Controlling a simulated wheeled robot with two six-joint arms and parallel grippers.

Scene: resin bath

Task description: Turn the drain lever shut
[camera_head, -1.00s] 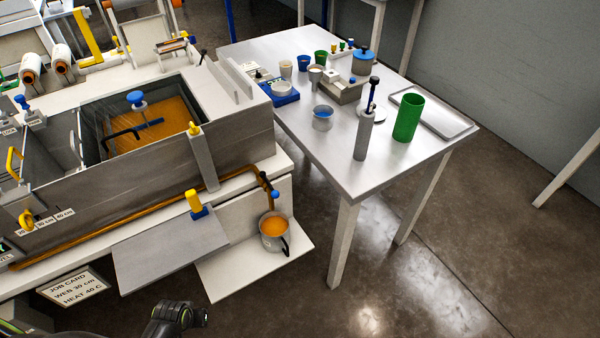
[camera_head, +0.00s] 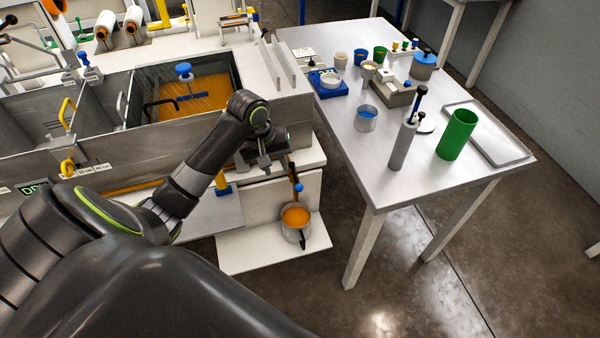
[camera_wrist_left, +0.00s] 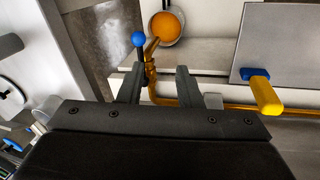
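The drain lever, with a blue ball knob (camera_head: 299,187), sits at the end of the brass drain pipe above the metal pot of orange resin (camera_head: 295,215). In the left wrist view the blue knob (camera_wrist_left: 138,40) shows just beyond my left fingertips, with the pot (camera_wrist_left: 167,27) behind it. My left gripper (camera_head: 268,160) is at the bath's front right corner, near the pipe's end. In the wrist view the gripper (camera_wrist_left: 158,82) is open, and the brass pipe (camera_wrist_left: 154,72) shows between its fingers. Contact cannot be told. My right gripper is not in view.
A yellow handle on a blue base (camera_wrist_left: 264,94) stands on the grey plate close to my left gripper. The bath (camera_head: 300,110) rises behind the arm. A table (camera_head: 345,160) with cups and a green cylinder (camera_head: 457,135) stands to the right.

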